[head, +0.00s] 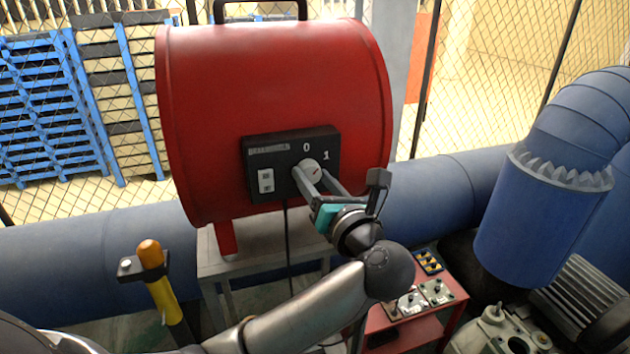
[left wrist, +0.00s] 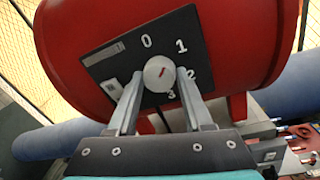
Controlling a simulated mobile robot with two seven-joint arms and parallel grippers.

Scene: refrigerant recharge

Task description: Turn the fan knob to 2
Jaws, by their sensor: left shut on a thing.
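The fan knob (head: 308,171) is a round pale knob on the dark control panel (head: 262,153) of the red drum-shaped fan (head: 270,90). In the head view the digits 0 and 1 show; my gripper hides the rest of the dial. My left gripper (head: 316,178) is shut on the knob, one finger on each side. In the left wrist view its fingers (left wrist: 159,80) frame the knob. My right gripper is not in view.
The fan stands on a grey metal stand (head: 262,262). A black cord (head: 289,245) hangs below the panel. Large blue pipes (head: 95,262) run behind. A yellow post with an orange top (head: 160,280) stands at left.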

